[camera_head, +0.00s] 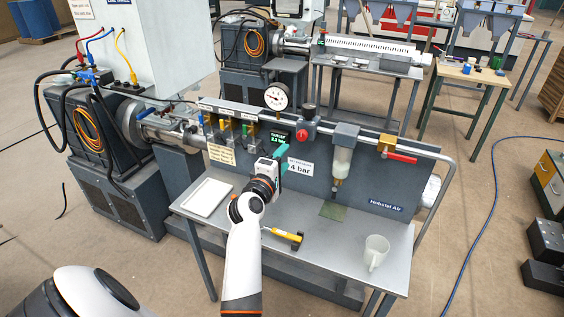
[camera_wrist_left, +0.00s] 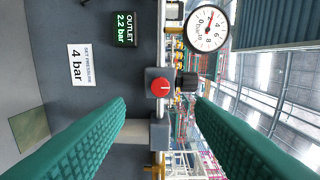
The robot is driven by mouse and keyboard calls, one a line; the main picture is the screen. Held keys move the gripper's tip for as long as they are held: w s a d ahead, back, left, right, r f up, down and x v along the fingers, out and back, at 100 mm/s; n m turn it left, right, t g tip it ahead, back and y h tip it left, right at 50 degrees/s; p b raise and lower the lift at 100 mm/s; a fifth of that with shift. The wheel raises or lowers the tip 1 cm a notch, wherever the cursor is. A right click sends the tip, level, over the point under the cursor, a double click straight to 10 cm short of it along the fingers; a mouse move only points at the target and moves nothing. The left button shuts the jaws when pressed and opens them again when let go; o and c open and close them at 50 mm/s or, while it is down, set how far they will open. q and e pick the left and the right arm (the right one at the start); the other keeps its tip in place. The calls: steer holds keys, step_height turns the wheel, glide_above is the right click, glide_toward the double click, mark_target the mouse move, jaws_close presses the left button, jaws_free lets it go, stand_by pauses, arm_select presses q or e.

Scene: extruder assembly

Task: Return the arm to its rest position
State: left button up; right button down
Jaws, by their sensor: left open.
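My left arm reaches up from the bottom of the head view. Its gripper (camera_head: 281,156) is in front of the air panel (camera_head: 380,191), just below the outlet display (camera_head: 279,137). In the left wrist view the two teal fingers (camera_wrist_left: 164,108) stand wide apart with nothing held. The red-faced knob (camera_wrist_left: 160,87) and a black knob (camera_wrist_left: 187,82) show beyond the gap, apart from the fingers. The display reads 2.2 bar and the set-pressure sign (camera_wrist_left: 80,65) reads 4 bar. The round gauge (camera_wrist_left: 209,29) is at the upper right. My right gripper is not in view.
On the bench (camera_head: 313,262) are a white tray (camera_head: 207,197), a yellow-handled tool (camera_head: 283,235), a green pad (camera_head: 334,211) and a white mug (camera_head: 376,252). A filter bowl (camera_head: 342,160) and a red lever (camera_head: 402,157) stick out from the panel. Open floor lies right of the bench.

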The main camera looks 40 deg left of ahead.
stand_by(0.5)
arm_select(q)
steer(key=s+d+f+m+g+h, duration=0.55)
steer(key=s+d+f+m, duration=0.4)
steer(key=d+m, duration=0.3)
steer(key=s+d+f+m+g, duration=0.2)
steer(key=s+f+m+g, duration=0.15)
steer(key=s, duration=0.35)
steer(key=s+d+f+m+g, duration=0.2)
steer(key=s+d+m, duration=0.15)
steer(key=s, duration=0.45)
steer(key=s+d+f+m+g, duration=0.2)
steer(key=s+f+m+g, duration=0.15)
steer(key=s, duration=0.35)
step_height(320, 180, down, 28)
steer(key=s+b, duration=0.2)
steer(key=s+a+f+g+y+b, duration=0.1)
steer(key=s+a+f+g, duration=0.1)
steer(key=s+f, duration=1.4)
steer(key=shift+a+f, duration=0.3)
steer(key=shift+a, duration=0.2)
